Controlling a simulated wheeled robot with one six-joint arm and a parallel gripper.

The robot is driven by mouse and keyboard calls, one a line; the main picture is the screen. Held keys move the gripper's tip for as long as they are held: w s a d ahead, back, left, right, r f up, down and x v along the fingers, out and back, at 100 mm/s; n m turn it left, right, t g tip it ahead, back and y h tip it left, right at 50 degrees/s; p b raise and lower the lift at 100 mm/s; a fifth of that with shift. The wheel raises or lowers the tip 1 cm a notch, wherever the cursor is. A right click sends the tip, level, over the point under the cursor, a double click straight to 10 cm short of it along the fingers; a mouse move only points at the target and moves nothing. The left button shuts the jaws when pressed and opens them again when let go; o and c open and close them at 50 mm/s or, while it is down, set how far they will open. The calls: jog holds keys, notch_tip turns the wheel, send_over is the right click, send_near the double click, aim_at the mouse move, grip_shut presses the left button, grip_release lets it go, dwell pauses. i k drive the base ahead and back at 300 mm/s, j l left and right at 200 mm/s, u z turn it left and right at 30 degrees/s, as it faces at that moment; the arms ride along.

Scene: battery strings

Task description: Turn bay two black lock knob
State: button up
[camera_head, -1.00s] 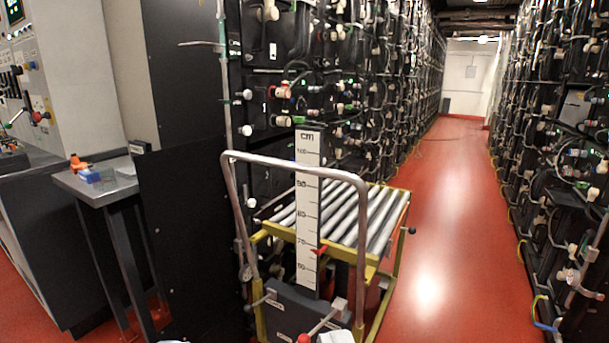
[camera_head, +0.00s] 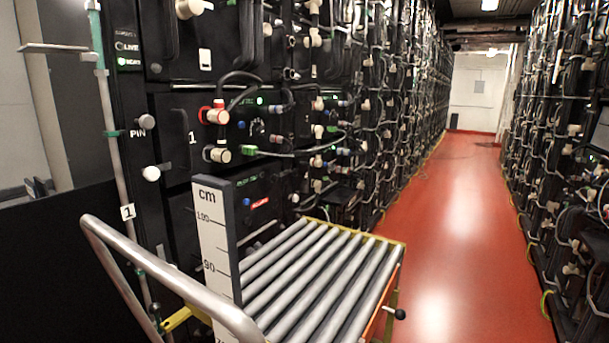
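No knob is marked as the bay two black lock knob, and I cannot pick it out. The near bay's post bears a label "1" (camera_head: 127,211), and its black module (camera_head: 176,148) is marked 1. A grey knob (camera_head: 147,122) by the word PIN and a white knob (camera_head: 151,173) sit left of that module. A small dark dial (camera_head: 257,127) is on the module's face. More racks with many small connectors follow to the right, too small to read. My gripper is not in view.
A roller-top trolley (camera_head: 313,271) with a silver push handle (camera_head: 165,278) and a cm scale (camera_head: 213,235) stands in front of the racks. A black knob (camera_head: 400,314) sticks out from its right side. The red aisle floor (camera_head: 446,220) is clear.

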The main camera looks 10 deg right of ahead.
aim_at(295, 171)
jog(key=i+l, duration=1.1)
jog(key=l, duration=0.2)
jog(key=i+l+u, duration=0.1)
jog(key=i+l, duration=1)
jog(key=l, duration=0.25)
